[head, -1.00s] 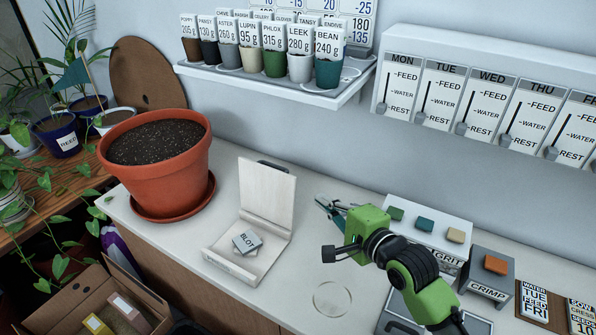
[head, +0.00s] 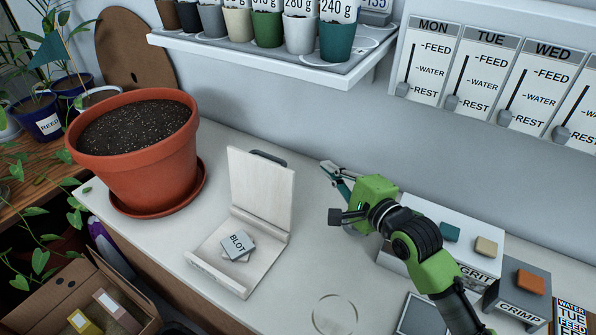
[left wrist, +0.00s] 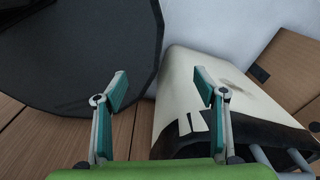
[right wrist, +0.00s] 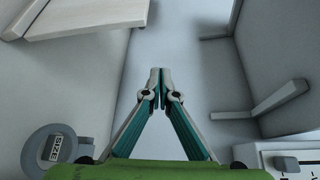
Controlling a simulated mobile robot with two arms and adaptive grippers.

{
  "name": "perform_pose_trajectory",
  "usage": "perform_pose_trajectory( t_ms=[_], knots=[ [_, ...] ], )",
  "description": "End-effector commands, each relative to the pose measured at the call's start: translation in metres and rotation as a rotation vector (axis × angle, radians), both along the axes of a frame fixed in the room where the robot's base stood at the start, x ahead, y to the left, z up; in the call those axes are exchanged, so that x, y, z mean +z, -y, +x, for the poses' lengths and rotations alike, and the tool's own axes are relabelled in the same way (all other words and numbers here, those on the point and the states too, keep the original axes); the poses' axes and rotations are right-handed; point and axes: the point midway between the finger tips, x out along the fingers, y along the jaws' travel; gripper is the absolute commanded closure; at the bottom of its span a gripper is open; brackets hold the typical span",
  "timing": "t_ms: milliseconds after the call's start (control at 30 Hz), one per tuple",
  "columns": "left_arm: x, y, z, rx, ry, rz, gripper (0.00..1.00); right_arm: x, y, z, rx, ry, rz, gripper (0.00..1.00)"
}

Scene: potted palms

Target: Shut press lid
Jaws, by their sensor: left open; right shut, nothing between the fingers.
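The press is a pale wooden hinged box (head: 205,262) on the white counter, in the middle of the head view. Its lid (head: 262,190) stands upright, open, at the back. A small stack marked BLOT (head: 237,246) lies on its base. My right gripper (head: 328,170) is shut and empty, just right of the raised lid and apart from it. In the right wrist view its fingertips (right wrist: 157,75) meet, and a pale wooden piece shows at the top left. My left gripper (left wrist: 160,85) shows only in the left wrist view, open and empty, away from the press.
A large terracotta pot (head: 140,150) stands left of the press. A shelf of labelled cups (head: 270,45) hangs above. The GRIT box (head: 425,265) and CRIMP box (head: 520,295) stand to the right.

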Motion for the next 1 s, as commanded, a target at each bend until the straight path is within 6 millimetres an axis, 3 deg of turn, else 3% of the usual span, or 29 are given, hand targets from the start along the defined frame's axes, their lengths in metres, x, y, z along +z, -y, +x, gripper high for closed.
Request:
perform_pose_trajectory(
  t_ms=[33,267,467,633,1000],
  knots=[
    [-0.013,0.0,-0.004,0.0,-0.006,0.0,0.35,-0.013,0.0,0.0,0.0,0.0,0.0,1.0],
    [-0.037,0.0,-0.006,0.0,-0.01,0.001,0.35,-0.036,0.0,0.0,0.0,0.0,0.0,1.0],
    [-0.038,0.0,0.003,0.0,0.003,-0.001,0.35,-0.039,-0.002,0.004,0.0,0.001,0.0,1.0],
    [-0.034,0.001,0.006,0.0,0.009,-0.002,0.35,-0.04,-0.011,0.021,0.001,0.001,0.002,1.0],
    [-0.027,0.001,0.005,0.001,0.008,-0.002,0.35,-0.05,-0.041,0.081,0.0,0.0,-0.001,1.0]
  ],
)
